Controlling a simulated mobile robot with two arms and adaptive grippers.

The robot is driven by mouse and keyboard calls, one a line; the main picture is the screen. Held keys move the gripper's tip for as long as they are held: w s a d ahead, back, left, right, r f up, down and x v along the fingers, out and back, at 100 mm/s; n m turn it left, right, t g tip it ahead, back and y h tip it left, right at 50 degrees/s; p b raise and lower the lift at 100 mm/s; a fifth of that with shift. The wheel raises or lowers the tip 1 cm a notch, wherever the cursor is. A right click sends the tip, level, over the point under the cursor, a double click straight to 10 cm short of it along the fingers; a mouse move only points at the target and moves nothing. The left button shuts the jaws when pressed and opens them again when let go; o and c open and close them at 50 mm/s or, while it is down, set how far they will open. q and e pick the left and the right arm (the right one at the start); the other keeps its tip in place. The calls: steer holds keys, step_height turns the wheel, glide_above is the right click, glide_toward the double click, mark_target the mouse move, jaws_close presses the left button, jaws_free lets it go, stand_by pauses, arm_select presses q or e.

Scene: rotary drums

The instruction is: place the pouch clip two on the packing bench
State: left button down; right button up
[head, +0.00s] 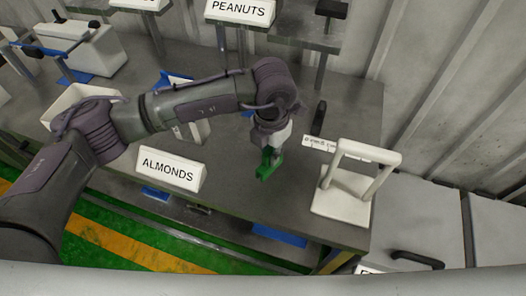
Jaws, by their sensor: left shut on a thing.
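My left arm reaches in from the left over the grey packing bench (232,190). My left gripper (268,157) points down and is shut on a small green pouch clip (269,165). The clip is at or just above the bench top, right of the ALMONDS sign; I cannot tell whether it touches the surface. Part of the clip is hidden by the fingers. My right gripper is not in view.
A white frame stand (343,203) stands right of the clip near the bench's right end. The white ALMONDS sign (171,171) stands to the left. A PEANUTS sign (240,11) is at the back. Bare bench top lies in front of the clip.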

mark_target(264, 159)
arm_select(q)
steer(key=f, duration=0.1)
steer(key=w+f+p, duration=0.1)
steer(key=f, duration=0.1)
steer(key=w+a+f+p, duration=0.1)
steer(key=f, duration=0.1)
steer(key=shift+a+f, duration=0.1)
steer(key=shift+f, duration=0.1)
steer(key=shift+w+f, duration=0.1)
steer(key=shift+f, duration=0.2)
steer(key=c, duration=1.1)
jaws_free()
steer(key=shift+r, duration=0.15)
